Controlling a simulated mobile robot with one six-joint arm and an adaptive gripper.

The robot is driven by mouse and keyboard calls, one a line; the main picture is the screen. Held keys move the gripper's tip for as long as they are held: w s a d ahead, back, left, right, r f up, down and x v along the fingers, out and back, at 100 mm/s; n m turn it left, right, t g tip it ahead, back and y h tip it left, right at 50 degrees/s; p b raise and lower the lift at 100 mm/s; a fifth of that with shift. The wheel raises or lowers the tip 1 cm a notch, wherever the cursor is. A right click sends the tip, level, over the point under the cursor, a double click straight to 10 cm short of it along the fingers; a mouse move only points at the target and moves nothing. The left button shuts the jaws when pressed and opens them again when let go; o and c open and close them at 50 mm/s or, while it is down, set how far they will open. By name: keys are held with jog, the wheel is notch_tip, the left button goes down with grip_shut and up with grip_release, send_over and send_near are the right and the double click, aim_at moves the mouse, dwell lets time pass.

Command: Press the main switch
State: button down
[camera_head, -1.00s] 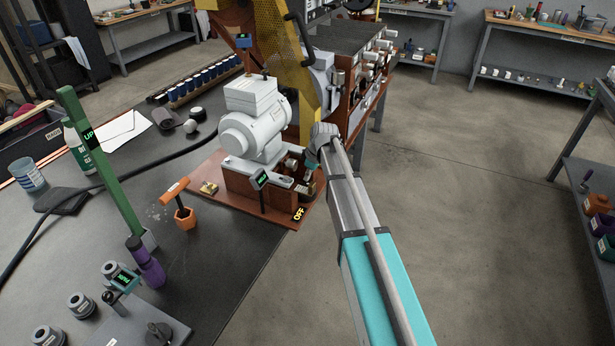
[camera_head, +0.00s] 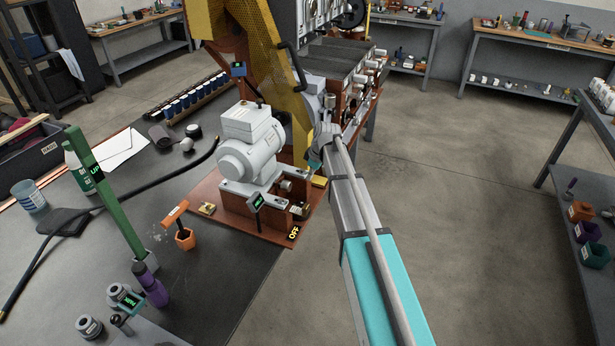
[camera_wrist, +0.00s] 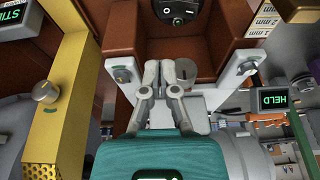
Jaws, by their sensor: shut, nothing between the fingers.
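I cannot make out the main switch for certain. In the wrist view a black plate with a round, light-marked part (camera_wrist: 178,20) sits on the brown housing ahead of my fingers; I cannot tell if it is the switch. A yellow OFF sign (camera_head: 293,232) stands at the front corner of the red-brown machine base. My gripper (camera_wrist: 172,68) is shut and empty, pointing at the brown recess between two pale brackets, seemingly short of the black plate. In the head view my gripper (camera_head: 318,152) is beside the white motor (camera_head: 250,145), its fingertips mostly hidden.
A yellow guard (camera_wrist: 62,100) is close on the left of my gripper. A HELD display (camera_wrist: 280,100) is on the right. An orange holder (camera_head: 184,238) and green post (camera_head: 105,190) stand on the dark bench. The floor right of the machine is clear.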

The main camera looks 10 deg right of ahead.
jog(key=shift+w+d+r+p, duration=0.1)
jog(key=shift+d+r+p, duration=0.15)
jog(key=shift+r+p, duration=0.3)
jog(key=shift+w+d+r+p, duration=0.1)
jog(key=shift+d+r+p, duration=0.2)
jog(key=shift+r, duration=0.35)
jog(key=s+r+m+h+p, duration=0.1)
jog(key=s+m+p, duration=0.1)
jog(key=s, duration=0.8)
jog(key=s+r+m+g+h+p, duration=0.1)
jog(key=s+m, duration=0.4)
jog(key=s, duration=0.5)
jog(key=s+r+m+h+p, duration=0.1)
jog(key=s+r+m+p, duration=0.2)
jog(key=s, duration=0.6)
jog(key=shift+s+d+m+g, duration=0.35)
jog(key=shift+s+m+g, duration=0.05)
jog(key=shift+m, duration=0.2)
jog(key=shift+r, duration=0.1)
